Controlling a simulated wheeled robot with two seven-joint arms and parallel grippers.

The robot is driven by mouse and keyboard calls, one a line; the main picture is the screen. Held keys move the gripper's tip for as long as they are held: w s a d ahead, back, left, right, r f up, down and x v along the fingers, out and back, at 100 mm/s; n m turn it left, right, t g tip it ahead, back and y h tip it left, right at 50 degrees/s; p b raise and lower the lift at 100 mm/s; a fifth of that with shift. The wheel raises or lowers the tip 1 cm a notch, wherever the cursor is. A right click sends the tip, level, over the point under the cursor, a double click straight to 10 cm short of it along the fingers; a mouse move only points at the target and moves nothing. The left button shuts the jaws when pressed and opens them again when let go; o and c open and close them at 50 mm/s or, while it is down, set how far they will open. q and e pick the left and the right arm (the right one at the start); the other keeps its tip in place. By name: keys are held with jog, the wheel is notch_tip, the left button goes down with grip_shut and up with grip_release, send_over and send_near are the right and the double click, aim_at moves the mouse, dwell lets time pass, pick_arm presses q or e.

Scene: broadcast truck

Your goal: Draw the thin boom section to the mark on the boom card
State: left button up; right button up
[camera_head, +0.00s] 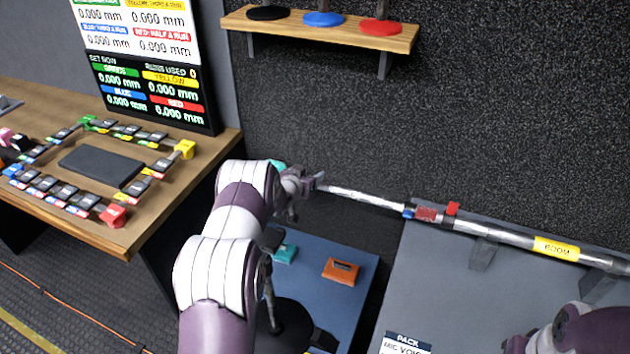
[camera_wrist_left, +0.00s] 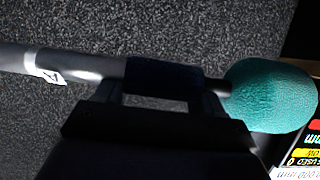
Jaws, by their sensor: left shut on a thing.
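The boom runs along the dark wall in the head view. Its thin section (camera_head: 365,198) is a pale tube reaching left from a blue and red clamp (camera_head: 427,213); the thicker pole bears a yellow BOOM label (camera_head: 556,248). My left gripper (camera_head: 305,186) is shut on the thin section near its far left end, just short of a teal foam microphone cover (camera_wrist_left: 268,95). In the left wrist view the tube (camera_wrist_left: 95,66) has a white band with a letter. My right arm shows at the lower right; its fingers are unclear. I cannot identify a boom card.
A grey case top (camera_head: 440,290) lies under the boom. A blue surface (camera_head: 340,252) holds an orange box (camera_head: 341,271) and a teal piece (camera_head: 284,254). At left, a wooden table (camera_head: 170,185) carries coloured blocks below a readings board (camera_head: 150,65). A shelf (camera_head: 335,32) hangs above.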

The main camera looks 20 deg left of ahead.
pick_arm(q)
jog(key=o, duration=1.4)
jog(key=shift+o, duration=0.2)
jog(key=v, duration=0.7)
jog(key=shift+s, duration=0.2)
jog(key=shift+d, duration=0.1)
